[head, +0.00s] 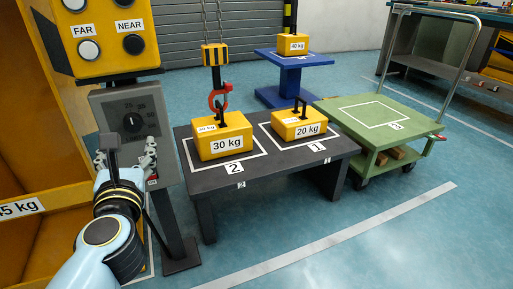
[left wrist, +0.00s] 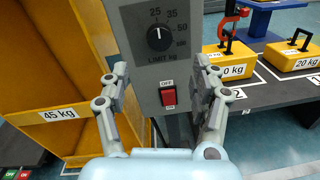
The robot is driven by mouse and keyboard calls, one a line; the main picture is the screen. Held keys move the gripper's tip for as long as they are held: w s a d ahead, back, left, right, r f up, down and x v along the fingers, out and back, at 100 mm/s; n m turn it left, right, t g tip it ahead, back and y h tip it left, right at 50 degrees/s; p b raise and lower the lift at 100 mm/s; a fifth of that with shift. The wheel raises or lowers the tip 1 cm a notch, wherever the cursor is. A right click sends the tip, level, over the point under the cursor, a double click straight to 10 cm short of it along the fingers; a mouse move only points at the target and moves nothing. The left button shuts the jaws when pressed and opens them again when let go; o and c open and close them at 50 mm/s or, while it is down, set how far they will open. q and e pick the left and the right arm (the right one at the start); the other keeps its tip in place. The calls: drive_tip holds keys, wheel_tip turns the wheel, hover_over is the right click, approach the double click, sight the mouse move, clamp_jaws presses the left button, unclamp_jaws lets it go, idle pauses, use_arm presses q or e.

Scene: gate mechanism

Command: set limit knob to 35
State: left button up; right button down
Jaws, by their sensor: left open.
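The limit knob (left wrist: 159,38) is a round black dial on the grey control box (left wrist: 130,20) in the left wrist view. Its white mark points nearly straight up, about at the 25 label; the 35 label (left wrist: 171,16) lies to its upper right. The knob also shows in the head view (head: 131,122), on the box under the yellow button panel. My left gripper (left wrist: 159,82) is open and empty in front of the box, its fingers lower than the knob and on either side of a red switch (left wrist: 168,97). My right gripper is out of view.
Yellow shelving (head: 25,225) stands left of the control box. A dark table (head: 270,170) with a 30 kg weight (head: 222,134) and a 20 kg weight (head: 299,122) stands to the right. A hook (head: 220,96) hangs by the 30 kg weight. A green cart (head: 335,105) stands farther right.

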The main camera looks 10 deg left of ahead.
sight(133, 124)
use_arm(q)
drive_tip(key=x, duration=0.9)
drive_tip(key=shift+w+a+r, duration=0.15)
drive_tip(key=shift+w+a, duration=0.05)
drive_tip(key=shift+w, duration=0.15)
drive_tip(key=shift+w+a, duration=0.2)
drive_tip(key=shift+w, duration=0.15)
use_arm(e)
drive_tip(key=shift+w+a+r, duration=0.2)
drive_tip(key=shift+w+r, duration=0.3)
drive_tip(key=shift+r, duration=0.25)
use_arm(q)
drive_tip(key=shift+c, duration=0.4)
drive_tip(key=c, duration=1.1)
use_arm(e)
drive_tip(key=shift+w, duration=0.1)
